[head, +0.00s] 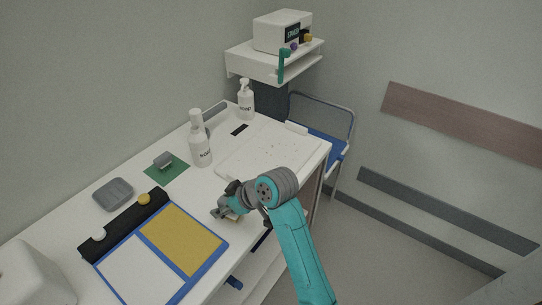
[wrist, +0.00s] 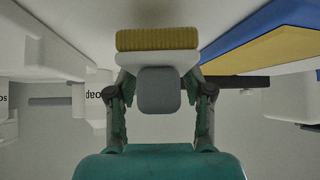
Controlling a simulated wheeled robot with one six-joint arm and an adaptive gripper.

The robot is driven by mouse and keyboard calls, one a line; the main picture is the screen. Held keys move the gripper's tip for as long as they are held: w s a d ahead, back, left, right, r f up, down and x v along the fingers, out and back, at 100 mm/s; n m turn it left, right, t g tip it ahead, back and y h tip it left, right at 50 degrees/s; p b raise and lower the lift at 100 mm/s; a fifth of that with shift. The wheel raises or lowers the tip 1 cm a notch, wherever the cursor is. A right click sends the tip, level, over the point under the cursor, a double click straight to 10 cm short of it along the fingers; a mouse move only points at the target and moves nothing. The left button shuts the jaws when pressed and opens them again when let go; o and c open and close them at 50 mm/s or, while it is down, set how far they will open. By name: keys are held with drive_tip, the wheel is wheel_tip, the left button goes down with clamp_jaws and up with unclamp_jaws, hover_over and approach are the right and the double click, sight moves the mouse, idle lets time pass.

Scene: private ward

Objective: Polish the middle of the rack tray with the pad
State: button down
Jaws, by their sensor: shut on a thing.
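My gripper (head: 227,208) is over the table's front part, just right of the blue-framed board. In the wrist view my gripper (wrist: 160,92) is shut on the grey handle of the pad (wrist: 157,39). The pad has a ribbed yellow face and a white backing; in the head view it is mostly hidden by the gripper. I cannot tell whether it touches the tabletop. A flat white tray (head: 255,158) with small dark specks, which looks like the rack tray, lies at the table's far right, beyond and apart from my gripper.
Two soap bottles (head: 200,150) (head: 246,103) stand left of and behind the tray. A grey block sits on a green mat (head: 178,172), near a grey dish (head: 113,194). The blue-framed board (head: 185,240) lies at front left. A wall shelf (head: 270,67) holds a white box.

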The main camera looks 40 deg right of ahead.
sight(222, 199)
drive_tip(key=shift+r, duration=1.9)
